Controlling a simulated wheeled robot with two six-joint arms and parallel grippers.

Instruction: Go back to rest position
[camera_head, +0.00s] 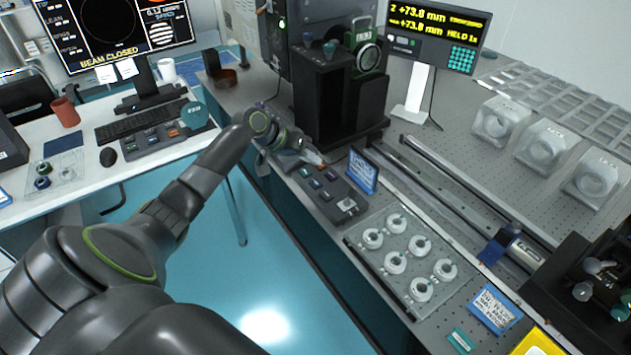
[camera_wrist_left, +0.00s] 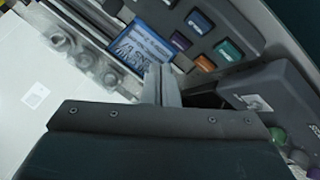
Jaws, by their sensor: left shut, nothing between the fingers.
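My left arm comes in from the lower left of the head view and reaches over the front edge of the right-hand optical table. Its gripper (camera_head: 316,160) is near the back end of a grey button box (camera_head: 347,207) and left of a blue sign (camera_head: 363,173). In the left wrist view the fingers (camera_wrist_left: 161,82) are together with nothing between them. The blue sign (camera_wrist_left: 140,46) and coloured buttons of the box (camera_wrist_left: 232,50) show beyond them. I cannot tell whether the fingertips touch the box. My right gripper is not in view.
A tall black instrument (camera_head: 322,95) stands just behind the gripper. A clear tray (camera_head: 397,279) with several white ring-shaped parts lies in front. A desk with a keyboard (camera_head: 141,124) and monitor (camera_head: 118,30) is at left. Blue floor (camera_head: 270,290) lies open between.

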